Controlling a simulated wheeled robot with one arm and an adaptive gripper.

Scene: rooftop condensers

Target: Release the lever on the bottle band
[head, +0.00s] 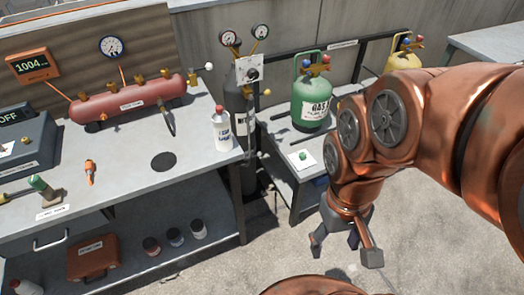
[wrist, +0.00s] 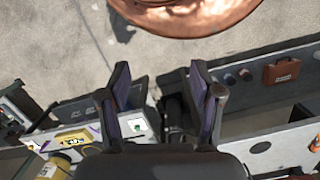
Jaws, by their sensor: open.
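A tall dark gas bottle (head: 246,110) stands upright between the workbench and a low side table. A white plate and two round gauges are at its top. A small yellow knob or lever end (head: 266,92) sticks out at its right side. I cannot make out the band clearly.
The workbench (head: 205,150) holds a red tank (head: 130,102) and a white bottle (head: 222,130). The side table (head: 275,135) carries a green gas bottle (head: 312,100) and a white card (head: 302,160). A dark rail (head: 320,50) runs behind. Concrete floor (head: 265,245) in front is clear.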

